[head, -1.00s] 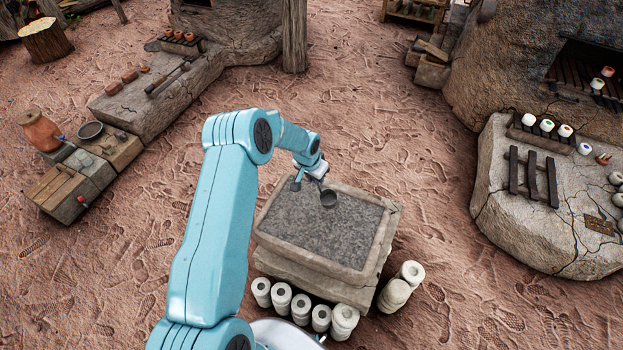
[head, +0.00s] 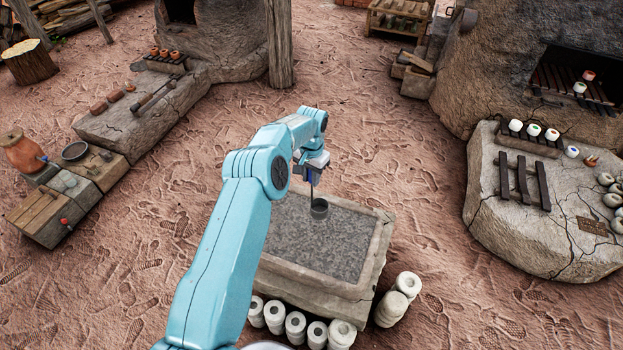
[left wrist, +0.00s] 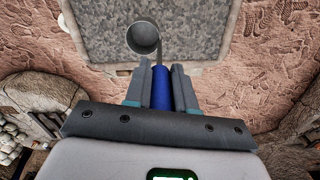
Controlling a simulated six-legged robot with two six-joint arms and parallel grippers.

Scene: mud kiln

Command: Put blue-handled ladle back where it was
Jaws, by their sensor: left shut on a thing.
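The blue-handled ladle (head: 319,209) has a dark grey round bowl and hangs below my left gripper (head: 313,178), above the grey speckled top of the stone block (head: 375,262). In the left wrist view, its blue handle (left wrist: 161,92) lies between the two fingers of the left gripper (left wrist: 161,88), which is shut on it. The ladle's bowl (left wrist: 143,37) shows beyond the fingertips, with the stone top (left wrist: 205,30) behind it. I cannot tell whether the bowl touches the top. My right gripper is not in view.
Several pale cylinders (head: 296,325) stand along the block's near side. At left, a low ledge (head: 80,190) holds a clay jug (head: 20,154) and a dark pan (head: 75,151). At right, a stone slab (head: 520,225) carries dark bars and cups. Open footprinted ground lies between.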

